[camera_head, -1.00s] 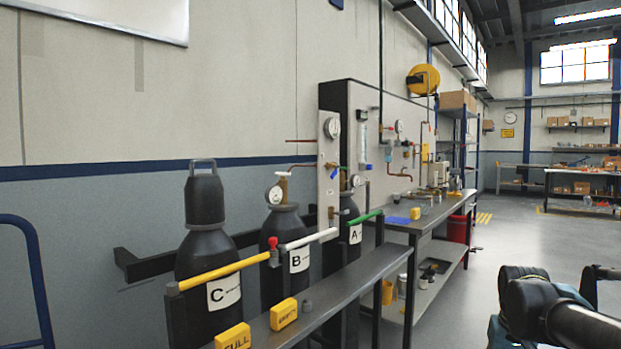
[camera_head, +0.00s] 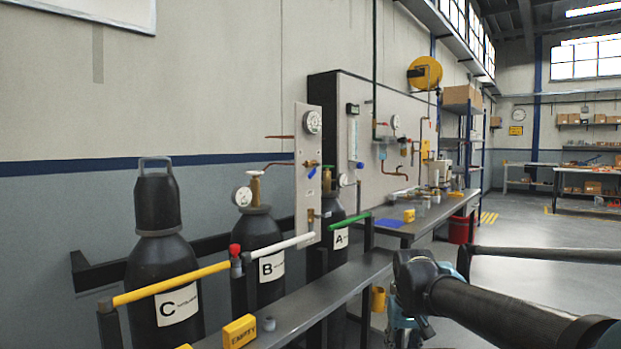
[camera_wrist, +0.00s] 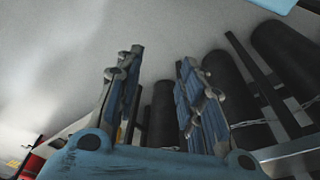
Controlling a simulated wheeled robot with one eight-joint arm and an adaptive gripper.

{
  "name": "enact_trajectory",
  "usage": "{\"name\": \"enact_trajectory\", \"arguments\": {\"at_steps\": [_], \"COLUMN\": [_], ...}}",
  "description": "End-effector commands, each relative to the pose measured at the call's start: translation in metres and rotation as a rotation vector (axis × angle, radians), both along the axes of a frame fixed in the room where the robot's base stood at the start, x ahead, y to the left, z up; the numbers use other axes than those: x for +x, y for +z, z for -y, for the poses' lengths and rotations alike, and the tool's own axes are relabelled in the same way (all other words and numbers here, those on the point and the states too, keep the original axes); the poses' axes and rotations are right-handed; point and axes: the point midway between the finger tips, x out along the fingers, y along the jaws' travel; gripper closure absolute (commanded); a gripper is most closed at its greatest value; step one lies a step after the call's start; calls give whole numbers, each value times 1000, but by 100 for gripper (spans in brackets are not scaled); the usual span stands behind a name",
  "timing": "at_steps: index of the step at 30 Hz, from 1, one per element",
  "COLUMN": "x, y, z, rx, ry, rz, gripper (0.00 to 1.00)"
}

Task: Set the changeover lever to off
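A narrow upright white panel (camera_head: 307,222) stands among the gas cylinders in the head view, with a round gauge (camera_head: 312,122) near its top. A small blue handle (camera_head: 312,172) and brass fittings sit at mid-height on the panel. I cannot tell for certain whether this handle is the changeover lever, and its setting is too small to read. My gripper (camera_wrist: 160,65) shows in the wrist view with its two blue fingers wide apart and nothing between them. It is away from the panel, and no lever shows in the wrist view.
Black cylinders C (camera_head: 163,275), B (camera_head: 257,232) and A stand behind yellow, white and green bars. A grey shelf (camera_head: 305,300) with a yellow EMPTY block (camera_head: 239,331) runs in front. A workbench (camera_head: 420,222) stands beyond. Open floor lies at right.

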Motion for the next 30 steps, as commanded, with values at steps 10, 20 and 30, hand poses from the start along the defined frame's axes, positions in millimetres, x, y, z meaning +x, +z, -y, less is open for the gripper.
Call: {"name": "enact_trajectory", "arguments": {"at_steps": [10,20,30], "x": [16,106,224], "y": [40,158,293], "z": [-27,-87,-112], "rx": [112,472,837], "ry": [22,96,188], "rz": [1,28,161], "gripper": [64,64,64]}}
